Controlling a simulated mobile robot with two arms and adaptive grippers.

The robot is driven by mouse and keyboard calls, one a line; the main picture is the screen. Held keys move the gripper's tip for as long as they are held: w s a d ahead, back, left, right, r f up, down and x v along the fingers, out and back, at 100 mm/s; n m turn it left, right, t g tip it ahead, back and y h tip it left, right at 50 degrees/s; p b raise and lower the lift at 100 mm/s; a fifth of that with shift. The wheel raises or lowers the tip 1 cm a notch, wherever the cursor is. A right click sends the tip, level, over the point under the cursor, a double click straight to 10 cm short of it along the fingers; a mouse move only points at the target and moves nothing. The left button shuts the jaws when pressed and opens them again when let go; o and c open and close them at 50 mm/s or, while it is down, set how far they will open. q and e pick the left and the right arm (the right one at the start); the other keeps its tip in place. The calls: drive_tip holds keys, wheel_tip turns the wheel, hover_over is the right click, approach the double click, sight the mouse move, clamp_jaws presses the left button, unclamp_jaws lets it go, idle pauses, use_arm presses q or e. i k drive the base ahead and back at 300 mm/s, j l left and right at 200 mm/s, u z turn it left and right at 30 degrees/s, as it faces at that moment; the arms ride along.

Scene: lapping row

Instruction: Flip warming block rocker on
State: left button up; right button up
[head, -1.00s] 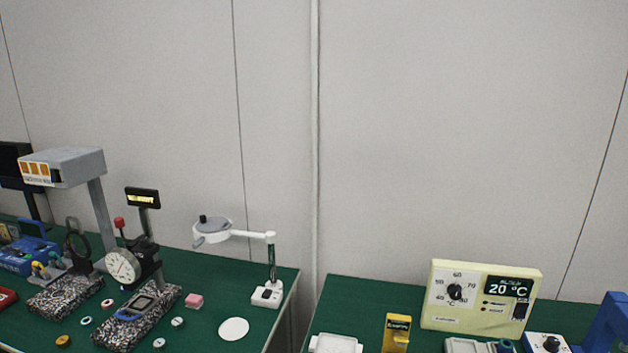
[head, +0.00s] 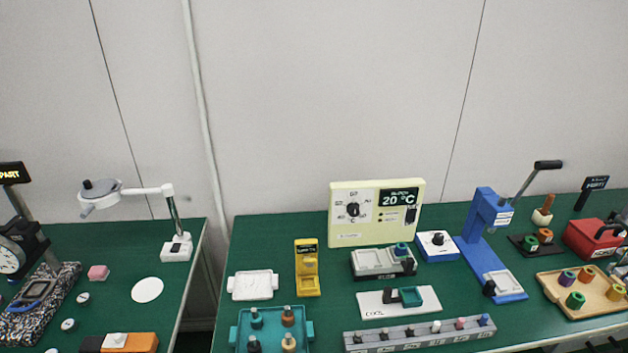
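The warming block's cream control panel (head: 345,230) stands upright at the back of the right-hand green bench in the head view. It has a temperature dial (head: 353,209) on its left and a dark display (head: 399,197) reading 20 °C. A small black rocker (head: 410,215) sits below the display at the panel's right side. It is too small to tell which way it is tipped. Neither of my grippers shows in the head view.
In front of the panel are a grey block fixture (head: 376,262), a yellow stand (head: 307,270), a white tray (head: 252,285) and a teal tray (head: 243,329). A blue lever press (head: 485,225) stands to the right. A gap separates the two benches.

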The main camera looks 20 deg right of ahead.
sight(411, 215)
drive_tip(key=z, duration=1.25)
